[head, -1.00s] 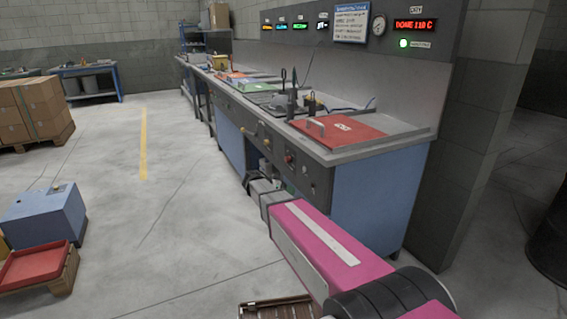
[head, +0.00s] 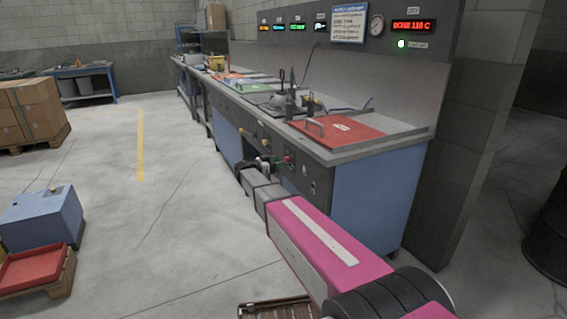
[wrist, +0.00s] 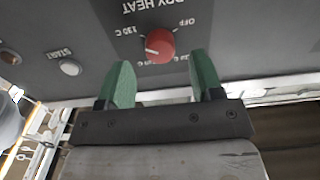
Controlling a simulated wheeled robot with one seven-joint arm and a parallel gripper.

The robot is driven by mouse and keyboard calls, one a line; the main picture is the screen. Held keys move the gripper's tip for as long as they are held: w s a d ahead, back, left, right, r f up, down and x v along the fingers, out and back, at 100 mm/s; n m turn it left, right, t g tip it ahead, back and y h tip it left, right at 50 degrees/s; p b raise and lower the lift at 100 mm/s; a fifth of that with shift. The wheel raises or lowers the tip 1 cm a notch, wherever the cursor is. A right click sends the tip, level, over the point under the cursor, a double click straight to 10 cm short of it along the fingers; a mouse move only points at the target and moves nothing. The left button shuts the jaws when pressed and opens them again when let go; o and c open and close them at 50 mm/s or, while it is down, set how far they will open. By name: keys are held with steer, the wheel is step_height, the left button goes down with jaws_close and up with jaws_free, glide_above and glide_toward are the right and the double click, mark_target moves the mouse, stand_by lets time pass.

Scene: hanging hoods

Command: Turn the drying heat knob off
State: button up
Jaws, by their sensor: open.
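The red drying heat knob (wrist: 160,44) sits on the dark front panel in the wrist view, under a "DRY HEAT" label that appears upside down. Its white pointer mark faces lower left, away from the "OFF" mark at the upper right. The knob also shows small in the head view (head: 288,160). My gripper (wrist: 160,78) is open, its two green fingers pointing at the panel. The knob is between and just beyond the fingertips in the picture; I see no contact. In the head view my gripper (head: 271,161) is at the bench front, beside the knob.
A START button (wrist: 69,68) is left of the knob in the wrist view. The bench carries a red lid (head: 340,133) with a handle. A display (head: 413,25) reads "DONE 110 C", with a green lamp below.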

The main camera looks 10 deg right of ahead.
mark_target(287, 160)
steer(key=shift+x, duration=1.65)
steer(key=c, duration=0.9)
